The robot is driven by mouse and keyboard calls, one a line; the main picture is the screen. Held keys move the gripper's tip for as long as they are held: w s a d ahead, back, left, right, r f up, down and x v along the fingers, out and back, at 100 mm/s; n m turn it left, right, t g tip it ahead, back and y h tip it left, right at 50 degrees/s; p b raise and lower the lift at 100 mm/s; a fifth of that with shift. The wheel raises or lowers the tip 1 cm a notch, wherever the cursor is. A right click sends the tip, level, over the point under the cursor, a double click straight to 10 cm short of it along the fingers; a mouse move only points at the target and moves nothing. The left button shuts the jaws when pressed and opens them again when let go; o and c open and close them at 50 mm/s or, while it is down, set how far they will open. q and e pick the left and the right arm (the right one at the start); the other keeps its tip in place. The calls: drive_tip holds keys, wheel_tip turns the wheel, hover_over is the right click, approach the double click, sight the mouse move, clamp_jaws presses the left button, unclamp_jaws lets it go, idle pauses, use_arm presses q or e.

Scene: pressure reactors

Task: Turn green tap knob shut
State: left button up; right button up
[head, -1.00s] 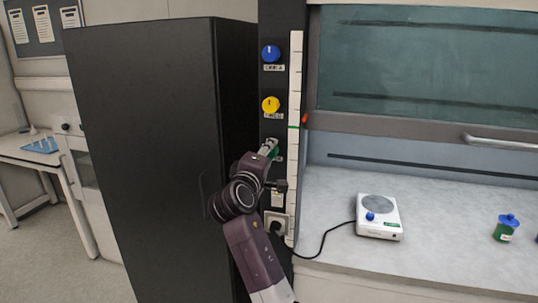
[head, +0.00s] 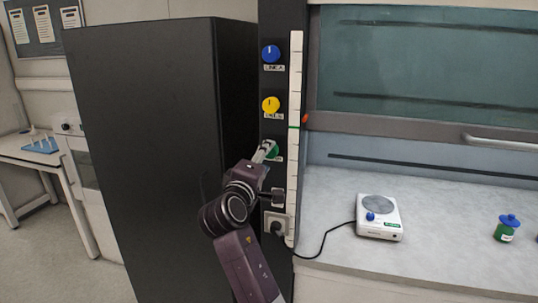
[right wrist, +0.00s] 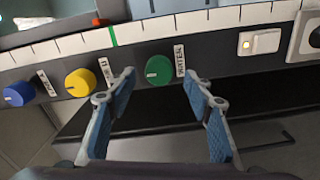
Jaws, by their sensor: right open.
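The green tap knob (head: 272,150) is the lowest of three knobs on a dark upright panel, partly hidden by my right gripper (head: 264,150). In the right wrist view the green knob (right wrist: 159,70) shows whole, with a label beside it. My right gripper (right wrist: 162,77) is open there. Its two blue-padded fingers stand either side of the knob, with visible gaps and nothing held. I cannot tell how far the fingertips are from the panel. My left gripper is not in view.
A blue knob (head: 271,54) and a yellow knob (head: 270,104) sit above on the same panel. A socket with a plug (head: 276,225) is below. A tall black cabinet (head: 150,150) stands left. A hotplate (head: 378,217) and green jar (head: 506,229) stand on the bench.

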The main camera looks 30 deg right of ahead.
drive_tip(key=v, duration=0.8)
